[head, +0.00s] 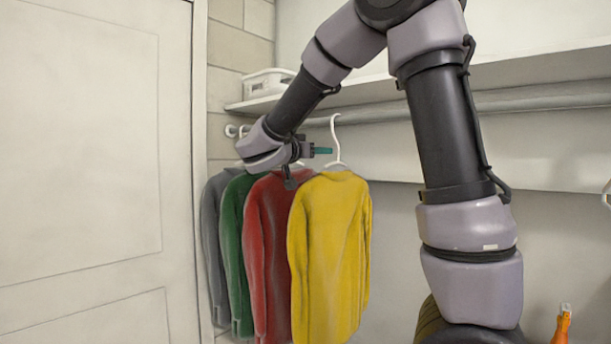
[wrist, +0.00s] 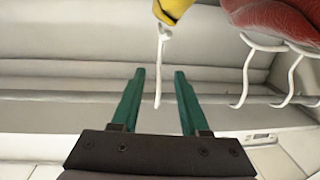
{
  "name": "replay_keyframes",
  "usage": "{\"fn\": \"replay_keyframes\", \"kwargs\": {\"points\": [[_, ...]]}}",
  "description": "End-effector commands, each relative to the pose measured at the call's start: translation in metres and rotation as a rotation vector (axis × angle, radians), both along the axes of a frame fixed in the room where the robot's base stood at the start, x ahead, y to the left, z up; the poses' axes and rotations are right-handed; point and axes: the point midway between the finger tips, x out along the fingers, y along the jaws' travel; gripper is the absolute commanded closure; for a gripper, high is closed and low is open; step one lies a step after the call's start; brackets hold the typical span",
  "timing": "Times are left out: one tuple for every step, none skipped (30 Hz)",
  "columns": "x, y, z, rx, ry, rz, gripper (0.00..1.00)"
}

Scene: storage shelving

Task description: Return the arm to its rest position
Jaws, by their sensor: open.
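My gripper (head: 322,150) is by the hanging clothes, just below the rail (head: 400,117) and left of the yellow shirt's white hanger hook (head: 336,142). In the wrist view the two green fingers of my gripper (wrist: 160,73) stand apart. The hook (wrist: 162,60) shows in line with the gap between them; the depth between hook and fingers is hard to tell. The yellow shirt (head: 330,255) hangs upright at the right end of the row, beside the red shirt (head: 268,250). My forearm reaches in from the upper right.
Green (head: 236,250) and grey (head: 212,240) shirts hang farther left. A shelf (head: 540,68) above the rail bears a white basket (head: 268,83). A door (head: 90,160) fills the left. An orange-handled object (head: 562,325) stands lower right. The rail is clear right of the yellow shirt.

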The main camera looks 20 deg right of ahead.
Motion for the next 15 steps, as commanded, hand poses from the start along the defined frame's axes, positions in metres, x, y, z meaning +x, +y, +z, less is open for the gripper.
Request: {"fn": "replay_keyframes", "kwargs": {"points": [[-0.001,0.001,0.000,0.000,0.000,0.000,0.55],[-0.001,0.000,0.000,0.001,0.002,-0.001,0.55],[-0.003,-0.002,-0.001,0.005,0.011,-0.007,0.55],[-0.005,-0.006,-0.002,0.012,0.024,-0.014,0.55],[-0.008,-0.011,-0.004,0.021,0.043,-0.024,0.55],[-0.014,-0.022,-0.009,0.038,0.083,-0.045,0.55],[-0.020,-0.031,-0.014,0.056,0.124,-0.061,0.55],[-0.028,-0.042,-0.020,0.080,0.172,-0.080,0.55],[-0.041,-0.056,-0.030,0.116,0.248,-0.101,0.55],[-0.053,-0.066,-0.038,0.151,0.310,-0.114,0.55],[-0.065,-0.076,-0.047,0.190,0.375,-0.124,0.55],[-0.083,-0.086,-0.059,0.244,0.462,-0.127,0.55],[-0.096,-0.092,-0.068,0.288,0.524,-0.123,0.55],[-0.109,-0.095,-0.076,0.331,0.581,-0.111,0.55],[-0.127,-0.098,-0.087,0.391,0.653,-0.090,0.55]]}}
